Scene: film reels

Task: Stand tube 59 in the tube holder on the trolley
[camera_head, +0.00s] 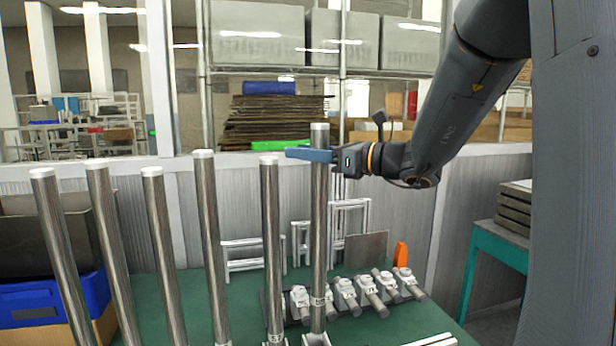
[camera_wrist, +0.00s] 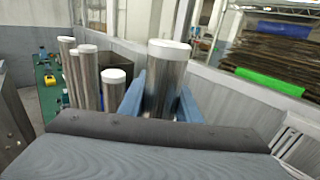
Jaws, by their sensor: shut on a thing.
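My gripper (camera_head: 318,155) has its blue fingers closed around the upper part of a tall upright metal tube (camera_head: 319,215). This tube has a pale cap and stands at the right end of a group of similar tubes. In the wrist view the held tube (camera_wrist: 166,85) is between the two blue fingers (camera_wrist: 158,100). Its foot is low in the head view, by a small bracket (camera_head: 316,338) on the green surface. I cannot read a number 59 on it, and I cannot tell whether its foot is seated or free. No trolley tube holder can be made out for sure.
Several other capped tubes (camera_head: 271,240) stand to the left, the nearest one close beside the held tube. Short grey cylinders with white clamps (camera_head: 347,294) lie on the green surface (camera_head: 240,300) to the right. White frames (camera_head: 243,256) stand behind. A blue crate (camera_head: 40,302) is at far left.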

